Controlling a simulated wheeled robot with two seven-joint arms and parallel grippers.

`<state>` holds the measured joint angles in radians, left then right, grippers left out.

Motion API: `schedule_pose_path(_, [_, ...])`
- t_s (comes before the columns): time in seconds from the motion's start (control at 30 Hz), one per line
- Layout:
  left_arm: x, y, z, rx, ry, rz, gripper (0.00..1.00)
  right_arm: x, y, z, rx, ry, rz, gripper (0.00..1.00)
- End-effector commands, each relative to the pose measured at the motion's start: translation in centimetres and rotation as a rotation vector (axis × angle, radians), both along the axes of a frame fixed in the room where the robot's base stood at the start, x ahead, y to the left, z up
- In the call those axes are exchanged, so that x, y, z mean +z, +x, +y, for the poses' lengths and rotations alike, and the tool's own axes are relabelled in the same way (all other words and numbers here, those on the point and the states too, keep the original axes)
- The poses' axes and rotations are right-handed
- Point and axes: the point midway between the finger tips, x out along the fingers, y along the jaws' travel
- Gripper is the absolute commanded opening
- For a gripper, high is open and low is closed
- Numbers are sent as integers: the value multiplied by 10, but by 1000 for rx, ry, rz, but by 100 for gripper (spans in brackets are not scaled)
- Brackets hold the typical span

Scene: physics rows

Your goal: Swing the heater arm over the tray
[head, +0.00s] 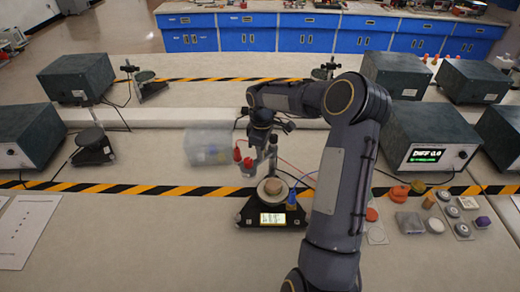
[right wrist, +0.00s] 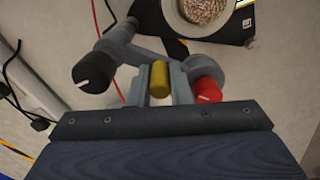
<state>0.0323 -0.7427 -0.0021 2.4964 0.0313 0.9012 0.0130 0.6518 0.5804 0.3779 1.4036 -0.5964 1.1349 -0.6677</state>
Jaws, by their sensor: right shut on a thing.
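A balance-like device (head: 262,217) with a lit display stands on the bench, its round tray (head: 284,192) holding brown material. The pellet-filled tray also shows at the top of the right wrist view (right wrist: 205,10). The grey heater arm (right wrist: 125,50) has a black knob (right wrist: 92,74), a yellow handle (right wrist: 160,79) and a red knob (right wrist: 207,90). In the head view its red-capped end (head: 247,165) is left of the tray, not over it. My right gripper (head: 262,143) is shut on the yellow handle; its tips are partly hidden in the head view. My left gripper is out of view.
A dark unit with a green display (head: 428,156) stands right. Loose parts and weights (head: 410,221) lie at the right front. Striped tape (head: 110,188) crosses the bench; the front left is mostly clear.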

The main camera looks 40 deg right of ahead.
Motion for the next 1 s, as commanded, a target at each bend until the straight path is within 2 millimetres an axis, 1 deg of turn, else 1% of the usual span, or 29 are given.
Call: schedule_pose_path(1.0, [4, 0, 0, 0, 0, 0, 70, 1, -26, -11, 508, -3, -1, 0])
